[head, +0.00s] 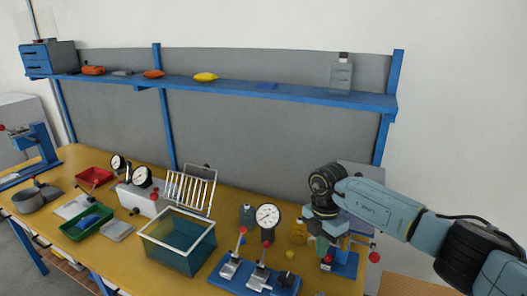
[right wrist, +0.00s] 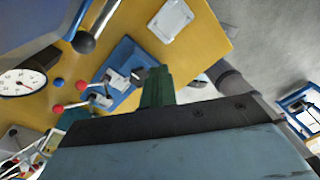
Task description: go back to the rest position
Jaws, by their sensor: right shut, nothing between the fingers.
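My right arm comes in from the right of the head view. Its right gripper (head: 321,247) points down over the right end of the yellow workbench (head: 110,237), beside a blue clamp fixture (head: 345,262). In the right wrist view the dark green fingers (right wrist: 156,86) are together with nothing seen between them. The blue fixture with red-knobbed levers (right wrist: 122,72) shows just beyond the fingers; whether they touch it I cannot tell. My left gripper is in neither view.
A glass tank (head: 178,246), a white wire rack (head: 190,191), a dial gauge (head: 268,215) and a blue toggle-clamp base (head: 232,275) crowd the bench left of the gripper. A blue shelf (head: 225,86) runs above. Open wall (head: 460,120) lies at right.

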